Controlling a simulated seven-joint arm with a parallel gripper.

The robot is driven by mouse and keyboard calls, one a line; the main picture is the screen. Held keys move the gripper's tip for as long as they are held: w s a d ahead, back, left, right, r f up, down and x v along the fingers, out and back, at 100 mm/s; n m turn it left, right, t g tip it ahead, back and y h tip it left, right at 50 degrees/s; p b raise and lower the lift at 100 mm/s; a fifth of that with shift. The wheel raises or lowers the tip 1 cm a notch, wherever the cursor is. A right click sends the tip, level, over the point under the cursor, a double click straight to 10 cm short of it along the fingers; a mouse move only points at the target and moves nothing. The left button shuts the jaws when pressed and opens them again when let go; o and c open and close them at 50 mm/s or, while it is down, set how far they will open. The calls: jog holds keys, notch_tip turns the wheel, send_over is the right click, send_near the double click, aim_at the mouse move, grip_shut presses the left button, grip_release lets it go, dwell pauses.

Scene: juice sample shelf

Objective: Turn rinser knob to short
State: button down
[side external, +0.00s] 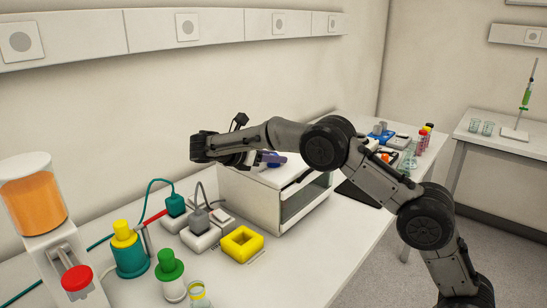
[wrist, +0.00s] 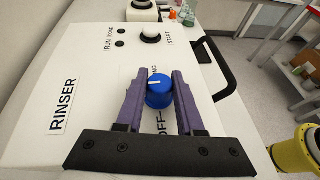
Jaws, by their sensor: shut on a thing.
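The blue rinser knob (wrist: 159,95) is on the white top of the rinser (wrist: 85,65), between my gripper's purple fingers in the wrist view. My gripper (wrist: 161,84) is shut on the knob's sides. The knob's white mark points left in the wrist view. The label OFF shows below the knob, and a label ending in NG shows above it, partly hidden. No SHORT label is visible; the left finger covers the panel on that side. In the side view my gripper (side external: 268,159) is low over the rinser (side external: 252,202), and the knob is hidden.
A black handle (wrist: 221,68) runs along the rinser's edge. A yellow block (side external: 240,245), a teal-and-yellow bottle (side external: 129,255) and a juice dispenser (side external: 35,200) stand left of the rinser.

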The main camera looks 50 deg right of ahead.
jog(key=shift+d+m+g, duration=0.1)
jog(key=shift+m+g, duration=0.3)
jog(key=shift+g, duration=0.1)
jog(key=c, duration=0.5)
grip_release()
jog(key=shift+c, duration=0.2)
jog(key=v, duration=0.7)
jog(key=shift+a+r, duration=0.15)
jog(key=shift+a, duration=0.15)
jog(key=shift+d, duration=0.15)
